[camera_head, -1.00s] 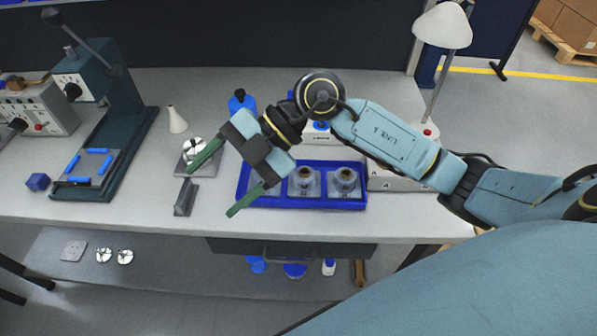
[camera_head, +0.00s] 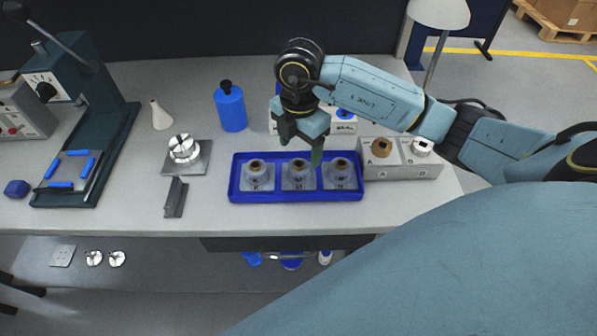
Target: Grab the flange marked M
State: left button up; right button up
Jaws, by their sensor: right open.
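A blue tray (camera_head: 303,197) on the bench holds three grey flanges with brown centres, in a row. The middle flange (camera_head: 298,174) has a small mark that looks like M, though it is hard to read. The left flange (camera_head: 257,175) and the right flange (camera_head: 341,175) carry marks too small to read surely. My right gripper (camera_head: 300,149) is open and empty, pointing down just above and behind the middle flange. Its green fingers show on either side, one overlapping the gap between the middle and right flanges. My left gripper is not in view.
A grey block marked A and D (camera_head: 402,171) stands right of the tray. A round chuck on a plate (camera_head: 184,151) and a grey bracket (camera_head: 175,197) are on the left, near a lever press (camera_head: 98,120).

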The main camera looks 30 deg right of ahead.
aim_at(299, 163)
notch_tip(299, 163, down, 6)
jog(key=shift+a+r, duration=0.1)
jog(key=shift+a, duration=0.05)
dwell(0.3)
jog(key=c, duration=1.3)
